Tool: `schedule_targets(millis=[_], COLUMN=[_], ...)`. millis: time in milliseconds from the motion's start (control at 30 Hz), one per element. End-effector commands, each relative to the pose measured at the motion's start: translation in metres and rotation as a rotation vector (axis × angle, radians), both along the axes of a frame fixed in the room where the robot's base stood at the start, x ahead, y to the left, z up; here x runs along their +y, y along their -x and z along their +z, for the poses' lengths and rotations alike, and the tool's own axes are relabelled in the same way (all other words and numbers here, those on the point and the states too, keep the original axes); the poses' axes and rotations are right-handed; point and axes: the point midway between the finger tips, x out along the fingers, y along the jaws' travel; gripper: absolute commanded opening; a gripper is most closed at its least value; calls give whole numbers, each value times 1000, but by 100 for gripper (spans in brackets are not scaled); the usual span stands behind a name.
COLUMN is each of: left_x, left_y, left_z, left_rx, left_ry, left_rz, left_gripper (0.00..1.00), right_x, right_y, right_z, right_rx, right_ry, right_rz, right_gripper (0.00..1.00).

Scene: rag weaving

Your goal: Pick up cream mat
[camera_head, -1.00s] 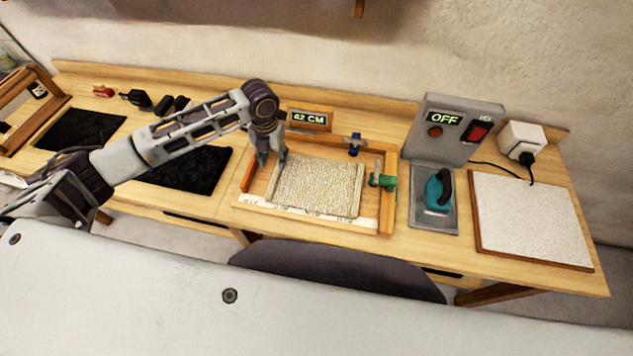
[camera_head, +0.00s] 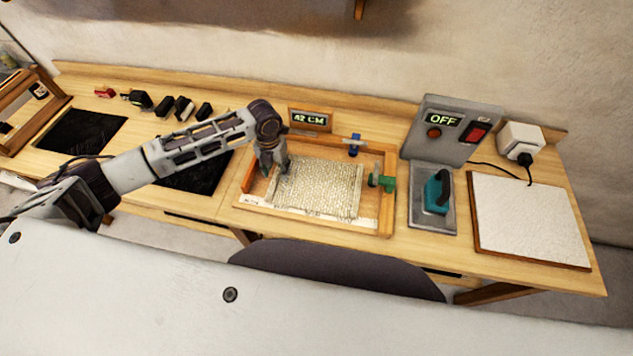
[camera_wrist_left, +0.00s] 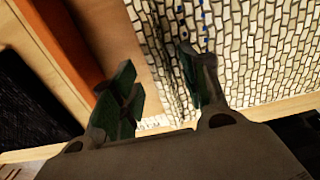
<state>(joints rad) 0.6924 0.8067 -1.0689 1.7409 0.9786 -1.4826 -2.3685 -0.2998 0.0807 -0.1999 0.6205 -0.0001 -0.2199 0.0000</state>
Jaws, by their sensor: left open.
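The cream mat (camera_head: 318,187) lies flat in a shallow wooden frame (camera_head: 387,215) on the bench. It has a woven, brick-like pattern, which fills the right of the left wrist view (camera_wrist_left: 255,50). My left gripper (camera_head: 272,172) points down at the mat's left edge, inside the frame. In the left wrist view its two fingers (camera_wrist_left: 160,88) are apart, one on the bare wood side and one over the mat's edge. I cannot tell whether the fingers touch the mat. My right gripper is not in view.
To the right are a teal iron (camera_head: 437,192), a control box reading OFF (camera_head: 452,133) and a white board (camera_head: 530,218). Black mats lie left.

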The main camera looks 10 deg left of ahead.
Motion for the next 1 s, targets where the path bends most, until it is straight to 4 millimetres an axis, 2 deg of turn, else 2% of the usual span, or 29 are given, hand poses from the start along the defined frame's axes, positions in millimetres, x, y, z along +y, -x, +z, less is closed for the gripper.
schedule_targets(millis=[133,600,933,1000], left_x=[0,0,0,0], left_y=[1,1,1,1], left_z=[-9,-9,-9,-9], left_rx=[1,1,1,1], left_ry=[0,0,-1,-1], left_rz=[0,-1,0,0], left_gripper=[45,43,1,0], right_x=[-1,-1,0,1], right_y=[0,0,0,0], right_z=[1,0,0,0], right_rx=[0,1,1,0], right_ry=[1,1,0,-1], right_rz=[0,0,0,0], right_gripper=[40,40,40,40])
